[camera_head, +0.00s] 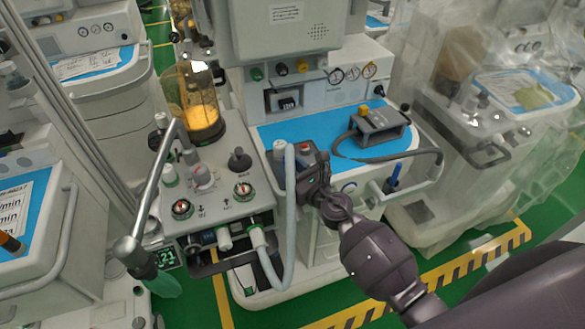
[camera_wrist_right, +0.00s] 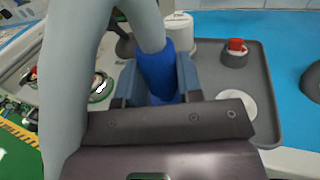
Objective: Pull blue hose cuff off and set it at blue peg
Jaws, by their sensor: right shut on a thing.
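My right gripper (camera_wrist_right: 160,82) is shut on the cuff, with one finger on each side. The cuff's lower end is hidden behind the gripper, so I cannot tell whether it is seated on anything. In the head view my right gripper (camera_head: 304,172) is at the front left of the cart's blue worktop. A blue peg (camera_head: 393,175) stands at the cart's right front side, apart from the gripper. My left gripper is not in view.
A grey tray (camera_wrist_right: 262,115) with a red-topped item (camera_wrist_right: 235,52) lies beside the gripper. A white cylinder (camera_wrist_right: 180,28) stands behind the cuff. A grey device (camera_head: 378,125) with a dark cable sits on the worktop (camera_head: 280,130). A metal arm (camera_head: 150,190) is at left.

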